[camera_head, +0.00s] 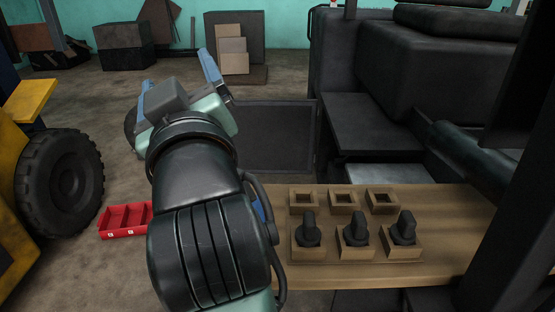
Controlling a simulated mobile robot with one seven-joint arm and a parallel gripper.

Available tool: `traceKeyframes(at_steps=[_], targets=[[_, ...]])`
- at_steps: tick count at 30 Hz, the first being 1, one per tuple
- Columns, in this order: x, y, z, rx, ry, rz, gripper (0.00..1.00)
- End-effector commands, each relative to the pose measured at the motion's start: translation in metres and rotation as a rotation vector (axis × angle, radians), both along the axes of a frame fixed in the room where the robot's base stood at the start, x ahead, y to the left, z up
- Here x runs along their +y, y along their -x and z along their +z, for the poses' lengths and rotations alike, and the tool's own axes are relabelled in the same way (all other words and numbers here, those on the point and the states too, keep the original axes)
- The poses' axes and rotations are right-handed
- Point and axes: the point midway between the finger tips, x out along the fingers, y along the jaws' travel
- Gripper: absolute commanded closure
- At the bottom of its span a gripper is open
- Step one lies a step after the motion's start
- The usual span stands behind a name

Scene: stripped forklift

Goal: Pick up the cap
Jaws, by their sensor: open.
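Three black knob-like pieces, which look like caps, stand upright in wooden blocks on a wooden board (455,225) at the lower right: the left cap (308,230), the middle cap (356,230) and the right cap (403,228). I cannot tell which one the task means. My gripper (175,68) is at the upper left, well apart from the caps, with its blue fingers spread and nothing seen between them. My arm hides the board's left end, where a bit of something blue (258,212) shows.
Three empty square wooden holders (343,201) stand behind the caps. A dark forklift body (425,70) rises behind the board, with a dark post at the right. A red bin (125,219) lies on the floor at left beside a yellow vehicle's wheel (62,182).

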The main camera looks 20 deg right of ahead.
Motion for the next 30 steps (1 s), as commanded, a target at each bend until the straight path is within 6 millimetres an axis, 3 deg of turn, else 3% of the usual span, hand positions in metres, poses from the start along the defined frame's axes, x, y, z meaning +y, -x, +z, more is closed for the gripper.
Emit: traceKeyframes(at_steps=[1, 6, 14, 20, 30], targets=[[-0.005, -0.012, 0.014, 0.078, 0.052, -0.008, 0.18], [-0.016, -0.039, -0.004, 0.334, 0.229, -0.002, 0.18], [-0.047, -0.043, -0.035, 0.729, 0.485, 0.071, 0.18], [-0.080, -0.016, -0.052, 1.036, 0.648, 0.184, 0.18], [-0.133, 0.064, -0.054, 1.467, 0.803, 0.462, 0.18]])
